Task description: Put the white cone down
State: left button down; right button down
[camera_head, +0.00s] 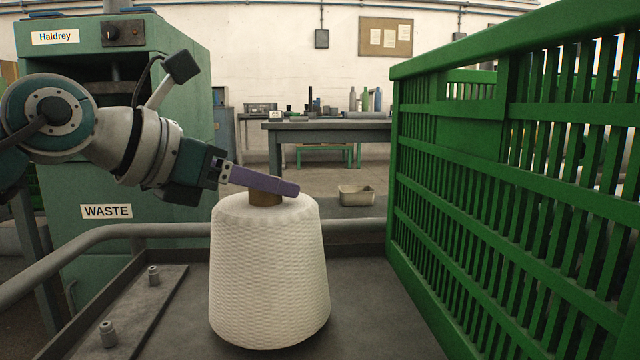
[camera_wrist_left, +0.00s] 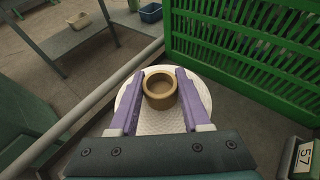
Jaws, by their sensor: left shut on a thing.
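The white cone (camera_head: 268,270) is a large textured yarn package with a brown core tube (camera_head: 265,197) at its top. It is upright over the dark grey deck (camera_head: 375,320), in the middle of the head view. Its base looks at or very near the deck; I cannot tell if it touches. My left gripper (camera_head: 280,188), with purple fingers, is shut on the core tube from the left. In the left wrist view the fingers of the gripper (camera_wrist_left: 160,82) lie on both sides of the tube (camera_wrist_left: 160,88), with the white cone top around it. My right gripper is not in view.
A tall green slatted crate (camera_head: 460,185) stands close on the right. A plate with two small pegs (camera_head: 130,310) lies at the left of the deck, by a grey rail (camera_head: 150,231). A green cabinet marked WASTE (camera_head: 150,225) and a workbench (camera_head: 330,133) are behind.

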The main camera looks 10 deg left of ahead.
pick_arm(q)
jog(key=shift+r, duration=0.1)
jog(key=shift+c, duration=1.8)
grip_release()
jog(key=p+v, duration=0.3)
jog(key=v, duration=0.9)
